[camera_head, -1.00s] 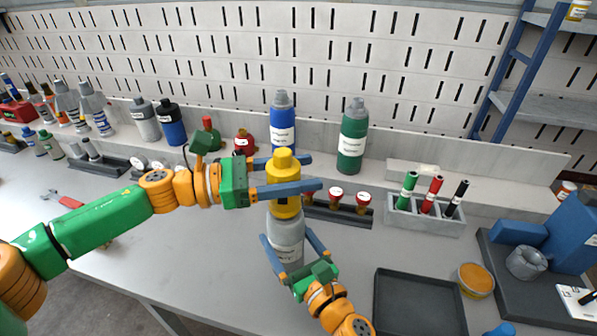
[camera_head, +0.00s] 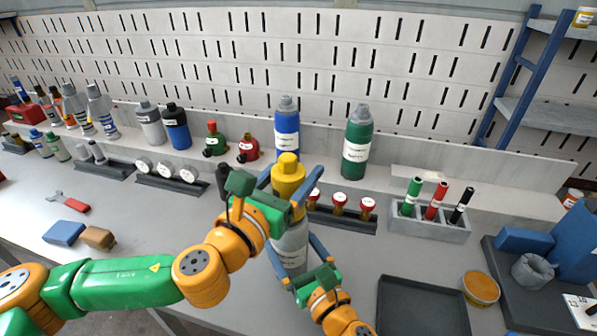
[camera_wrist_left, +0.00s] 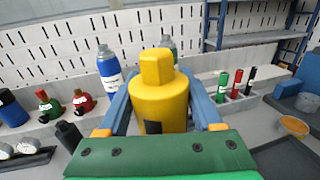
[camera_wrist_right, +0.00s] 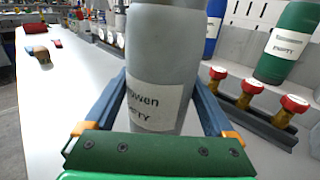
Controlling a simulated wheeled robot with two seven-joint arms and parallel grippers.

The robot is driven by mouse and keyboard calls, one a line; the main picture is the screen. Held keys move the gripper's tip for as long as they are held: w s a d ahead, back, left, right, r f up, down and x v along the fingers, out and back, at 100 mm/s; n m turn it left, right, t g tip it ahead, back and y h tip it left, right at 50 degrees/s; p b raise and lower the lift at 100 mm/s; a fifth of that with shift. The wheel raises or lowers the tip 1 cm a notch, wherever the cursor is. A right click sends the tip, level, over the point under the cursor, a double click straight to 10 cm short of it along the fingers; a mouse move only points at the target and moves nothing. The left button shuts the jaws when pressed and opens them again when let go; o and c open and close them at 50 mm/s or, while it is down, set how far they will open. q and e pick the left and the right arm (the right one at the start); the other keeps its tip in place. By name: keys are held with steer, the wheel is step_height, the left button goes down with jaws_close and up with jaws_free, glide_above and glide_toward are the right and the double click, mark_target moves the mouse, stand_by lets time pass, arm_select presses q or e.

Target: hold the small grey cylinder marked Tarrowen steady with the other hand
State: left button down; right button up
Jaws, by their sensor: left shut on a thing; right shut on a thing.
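The small grey cylinder marked Tarrowen (camera_head: 291,246) stands upright, and its label, partly readable as "...owen ...PTY", shows in the right wrist view (camera_wrist_right: 155,105). My right gripper (camera_head: 292,262) is shut on its body, one finger on each side. A yellow valve piece (camera_head: 288,178) sits on top of the cylinder. My left gripper (camera_head: 287,192) is shut around this yellow piece, which also shows between the fingers in the left wrist view (camera_wrist_left: 160,103). The left hand hides part of the cylinder's top in the head view.
Blue (camera_head: 286,130) and green (camera_head: 357,142) cylinders stand behind. A rack of red-capped valves (camera_head: 345,219) is just right of the grippers. A marker holder (camera_head: 430,226) and a dark tray (camera_head: 421,306) lie to the right. The table at left front is mostly clear.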

arm_select(q)
steer(key=shift+n+t+y, duration=0.4)
steer(key=shift+n+y, duration=0.1)
steer(key=shift+y, duration=0.2)
steer(key=n+y, duration=0.1)
steer(key=y, duration=0.1)
steer(key=n+t+y, duration=0.1)
steer(key=n+y, duration=0.1)
steer(key=y, duration=0.1)
steer(key=shift+w+a+n+t, duration=0.1)
steer(key=shift+a+n+t, duration=0.1)
steer(key=shift+n+t, duration=0.1)
steer(key=n+y, duration=0.1)
steer(key=y, duration=0.1)
steer(key=n+y, duration=0.1)
steer(key=y, duration=0.1)
steer(key=shift+w+a, duration=0.15)
steer(key=shift+a, duration=0.25)
